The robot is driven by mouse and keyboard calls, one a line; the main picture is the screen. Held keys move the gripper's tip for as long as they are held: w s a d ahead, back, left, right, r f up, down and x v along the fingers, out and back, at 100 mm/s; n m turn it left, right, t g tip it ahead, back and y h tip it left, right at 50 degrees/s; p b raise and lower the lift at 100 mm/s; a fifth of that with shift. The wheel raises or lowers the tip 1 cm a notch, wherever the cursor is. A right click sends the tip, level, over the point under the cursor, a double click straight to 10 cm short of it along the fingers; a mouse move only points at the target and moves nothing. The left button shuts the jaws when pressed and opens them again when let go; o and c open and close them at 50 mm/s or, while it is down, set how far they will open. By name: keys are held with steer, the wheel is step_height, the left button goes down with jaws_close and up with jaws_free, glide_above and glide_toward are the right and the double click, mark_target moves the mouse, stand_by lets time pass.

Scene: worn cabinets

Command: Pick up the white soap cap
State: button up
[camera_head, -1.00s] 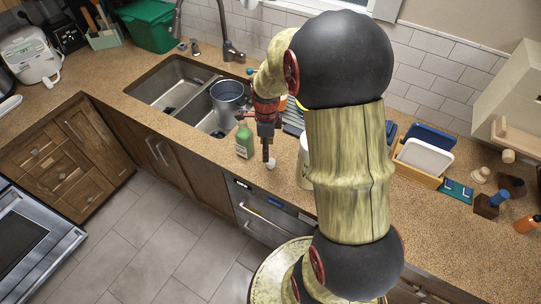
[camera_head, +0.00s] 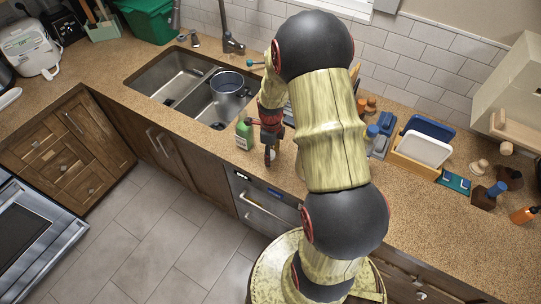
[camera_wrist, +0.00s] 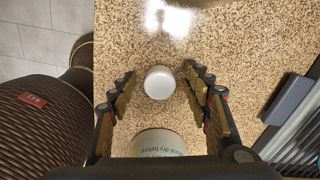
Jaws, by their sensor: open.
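The white soap cap (camera_wrist: 159,82) is a small round white piece on the speckled counter (camera_wrist: 240,55). In the wrist view it lies between the tips of my open gripper (camera_wrist: 161,86), with a gap on both sides. In the head view my gripper (camera_head: 269,158) points down at the counter near its front edge, and the cap is mostly hidden there by the fingers. A white container with printed text (camera_wrist: 158,143) stands close to the cap, between the lower parts of the fingers in the wrist picture. My gripper holds nothing.
A green bottle (camera_head: 243,135) stands just left of my gripper. The sink with a blue-grey pot (camera_head: 229,92) is further left. A grey object (camera_wrist: 288,99) lies to the right in the wrist view. A wooden rack with white and blue trays (camera_head: 424,149) stands further right.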

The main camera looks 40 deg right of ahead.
steer(key=c, duration=0.3)
steer(key=c, duration=0.6)
steer(key=shift+r, duration=0.1)
step_height(320, 180, up, 10)
steer(key=shift+f+p, duration=0.1)
steer(key=shift+p, duration=0.4)
